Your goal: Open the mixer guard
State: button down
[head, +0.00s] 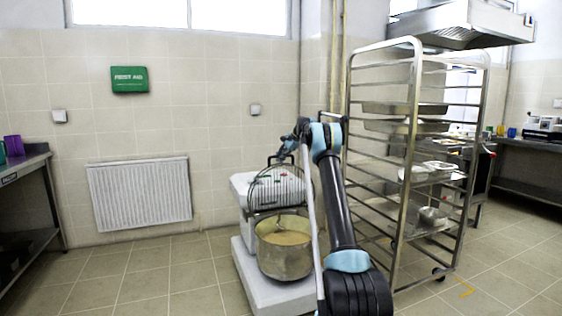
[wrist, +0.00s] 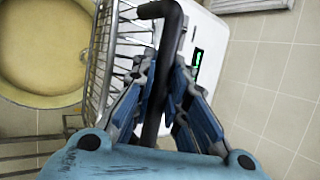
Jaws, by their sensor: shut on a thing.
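The mixer (head: 250,190) is a pale floor unit with a steel bowl (head: 284,262) holding a yellowish mix. Its wire guard (head: 277,188) stands raised above the bowl rim, in front of the mixer head. My gripper (head: 289,146) is at the top of the guard. In the wrist view my gripper (wrist: 161,82) is shut on the guard's black handle (wrist: 174,18), with blue-grey fingers on either side of it. The guard's bars (wrist: 106,55) show left of the fingers, and the bowl (wrist: 70,98) lies beyond at upper left. My arm hides the mixer's right side in the head view.
A steel tray rack (head: 405,170) with trays stands close to the right of my arm. A counter (head: 30,163) is at the far left, and a radiator (head: 140,193) and first aid box (head: 129,79) are on the back wall. Floor left of the mixer is clear.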

jog(key=c, duration=1.6)
grip_release()
jog(key=shift+o, duration=0.2)
jog(key=v, duration=1.2)
jog(key=shift+a, duration=0.1)
